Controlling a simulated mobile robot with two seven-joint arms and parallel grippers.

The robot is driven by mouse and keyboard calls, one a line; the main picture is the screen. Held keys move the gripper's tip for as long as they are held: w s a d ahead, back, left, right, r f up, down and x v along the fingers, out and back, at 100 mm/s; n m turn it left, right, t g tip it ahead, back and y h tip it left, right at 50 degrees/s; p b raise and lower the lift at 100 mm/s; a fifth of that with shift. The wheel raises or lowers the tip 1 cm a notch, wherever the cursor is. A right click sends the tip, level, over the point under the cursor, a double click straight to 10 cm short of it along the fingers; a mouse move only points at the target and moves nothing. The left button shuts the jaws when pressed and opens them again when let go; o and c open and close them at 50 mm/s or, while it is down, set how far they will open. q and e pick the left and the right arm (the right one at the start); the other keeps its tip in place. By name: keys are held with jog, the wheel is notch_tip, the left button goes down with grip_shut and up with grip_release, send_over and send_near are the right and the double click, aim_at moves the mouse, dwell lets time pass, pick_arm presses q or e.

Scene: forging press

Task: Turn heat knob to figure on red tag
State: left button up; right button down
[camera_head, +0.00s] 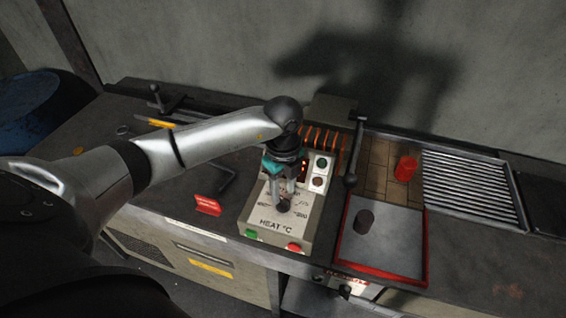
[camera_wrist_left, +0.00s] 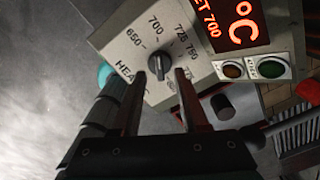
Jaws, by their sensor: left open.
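The beige heat control box (camera_head: 262,225), marked HEAT °C, stands on the bench. Its dark round heat knob (camera_head: 283,206) is on the top face, partly hidden by my left gripper (camera_head: 283,192). In the left wrist view the knob (camera_wrist_left: 159,66) shows between the tips of my open left gripper (camera_wrist_left: 161,74), with a gap on both sides. Marks 650, 700, 725 and 750 surround the knob; its exact pointing is unclear. A lit red display (camera_wrist_left: 223,22) shows "SET 700" in part. The red tag (camera_head: 207,205) stands left of the box; its figure is too small to read.
A green button (camera_head: 251,234) and a red button (camera_head: 293,247) sit on the box's front. A lever (camera_head: 352,150) stands to its right, by glowing orange coils (camera_head: 322,138). A red-edged tray (camera_head: 380,250) holds a dark cylinder (camera_head: 364,221). A red-hot cylinder (camera_head: 405,168) stands behind.

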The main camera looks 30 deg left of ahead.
aim_at(283, 200)
pick_arm(q)
notch_tip(283, 200, up, 13)
dwell(0.3)
jog(key=shift+f, duration=0.1)
